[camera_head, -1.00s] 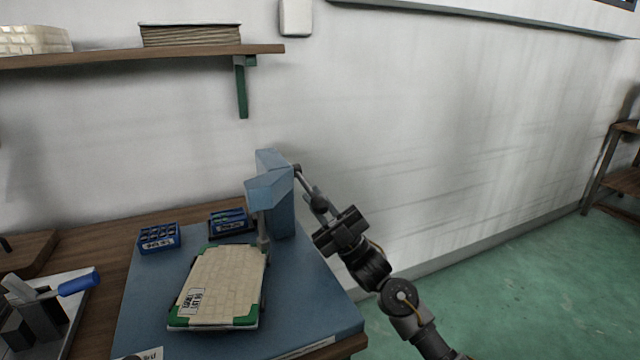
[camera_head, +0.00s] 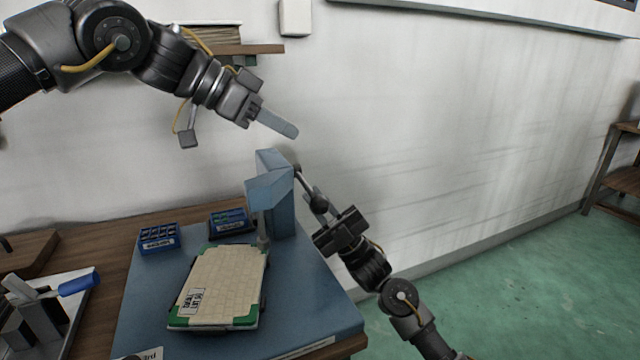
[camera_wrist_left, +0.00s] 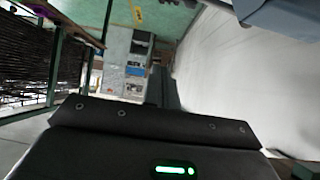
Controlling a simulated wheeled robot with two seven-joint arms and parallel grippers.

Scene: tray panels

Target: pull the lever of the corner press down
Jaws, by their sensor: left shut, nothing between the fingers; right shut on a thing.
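The corner press (camera_head: 283,213) is a blue stand at the back right of the blue mat. Its lever (camera_head: 305,184) is a thin dark rod on the right side, slanting down to the right to a dark round knob. My right gripper (camera_head: 318,202) is shut on the lever's knob end, partly hiding it. My left gripper (camera_head: 290,130) is shut and empty, above and behind the press top, apart from it. A cream panel (camera_head: 222,285) with green corners lies on the mat, its far right corner under the press head.
The blue mat (camera_head: 310,300) covers the wooden table's right part. Two blue bins (camera_head: 158,240) of small parts stand behind the panel. A tool holder with a blue handle (camera_head: 78,284) is at left. A wall shelf is partly hidden by my left arm.

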